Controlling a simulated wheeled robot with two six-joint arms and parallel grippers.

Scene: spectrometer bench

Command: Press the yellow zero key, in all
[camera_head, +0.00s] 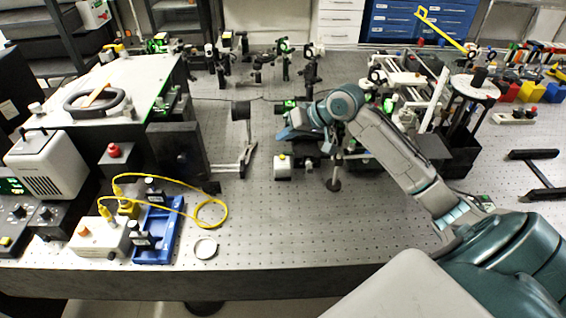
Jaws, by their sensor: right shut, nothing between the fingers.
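A small pale box (283,173) stands on the perforated bench near the middle. A small yellow key (282,157) shows on its top. My right gripper (287,134) reaches in from the right and is shut and empty. In the picture its tips are just above the yellow key, apart from it; their height over it is hard to judge. Dark parts beside the box are partly covered by my right arm. My left gripper is out of view.
A dark upright panel (178,158) and a blue rack (158,232) with a yellow cable (212,200) are to the left. The bench front at centre is clear, apart from a small ring (205,248).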

